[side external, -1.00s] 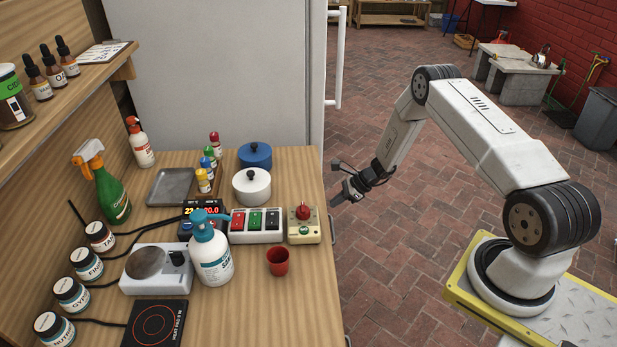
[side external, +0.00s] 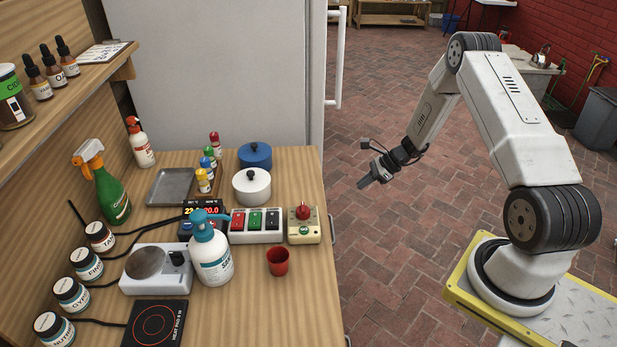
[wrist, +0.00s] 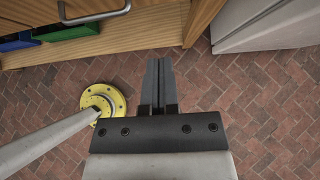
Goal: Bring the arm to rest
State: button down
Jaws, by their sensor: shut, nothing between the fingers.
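My gripper (side external: 366,183) hangs in the air over the brick floor, to the right of the wooden bench, and touches nothing. In the wrist view my gripper (wrist: 158,62) has its two dark fingers together, with nothing between them. It points down and toward the front of the bench. My arm is bent upward at the elbow, above its base on the yellow-edged plate (side external: 470,262).
The bench (side external: 300,325) holds a red cup (side external: 278,262), a blue-topped white bottle (side external: 212,258), a switch box (side external: 257,226), a white pot (side external: 251,187) and several bottles. A tall fridge (side external: 210,70) stands behind. The brick floor (side external: 390,260) between bench and base is clear.

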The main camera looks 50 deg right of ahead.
jog(key=s+a+r+n+g+h, duration=0.2)
jog(key=s+a+r+n, duration=0.4)
jog(key=a+r+n, duration=0.3)
jog(key=s+a+r+n+g+h, duration=0.1)
jog(key=s+a+r+n+h, duration=0.3)
jog(key=s+a+r+n, duration=0.3)
jog(key=a+r+n, duration=0.3)
jog(key=a+n, duration=0.4)
jog(key=n, duration=0.4)
jog(key=shift+s+r+g, duration=0.2)
jog(key=shift+g, duration=0.2)
